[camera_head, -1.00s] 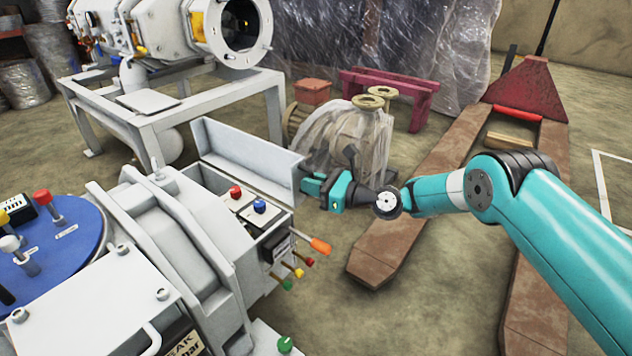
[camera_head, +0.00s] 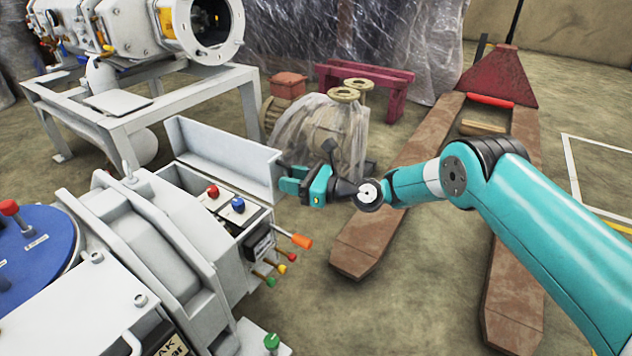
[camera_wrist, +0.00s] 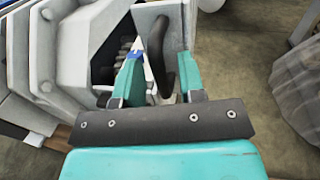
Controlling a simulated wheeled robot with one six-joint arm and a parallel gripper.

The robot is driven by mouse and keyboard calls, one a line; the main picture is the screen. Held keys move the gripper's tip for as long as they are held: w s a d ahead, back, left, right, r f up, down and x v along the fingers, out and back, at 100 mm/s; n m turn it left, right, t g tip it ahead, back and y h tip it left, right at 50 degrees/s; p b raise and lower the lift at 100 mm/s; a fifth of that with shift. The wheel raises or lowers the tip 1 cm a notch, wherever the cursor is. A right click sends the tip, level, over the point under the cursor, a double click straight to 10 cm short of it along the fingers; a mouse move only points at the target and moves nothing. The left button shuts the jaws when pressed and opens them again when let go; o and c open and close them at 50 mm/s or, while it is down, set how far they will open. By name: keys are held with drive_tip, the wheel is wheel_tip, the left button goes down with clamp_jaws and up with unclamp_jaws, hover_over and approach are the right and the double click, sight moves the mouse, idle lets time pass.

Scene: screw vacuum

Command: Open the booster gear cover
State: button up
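The booster gear cover (camera_head: 225,160) is a pale grey angled panel standing raised along the back of an open grey box (camera_head: 240,235) in the head view. Red and blue knobs show inside the box. My gripper (camera_head: 284,180) is at the cover's right end. In the wrist view, the two teal fingers of my gripper (camera_wrist: 160,55) are apart. The cover (camera_wrist: 150,18) and a dark curved shape, perhaps a handle or a shadow, show between and beyond them. I cannot tell whether either finger touches the cover.
An orange-tipped lever (camera_head: 301,241) and small coloured levers stick out of the box's right side. A plastic-wrapped machine (camera_head: 320,130) stands behind my gripper. A rusty pallet-truck fork (camera_head: 375,225) lies to the right. A blue disc (camera_head: 35,250) is at the left.

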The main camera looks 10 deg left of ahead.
drive_tip(key=b+v, duration=1.3)
drive_tip(key=v, duration=0.3)
drive_tip(key=shift+d+b, duration=0.3)
drive_tip(key=shift+d, duration=0.1)
drive_tip(key=shift+s, duration=0.1)
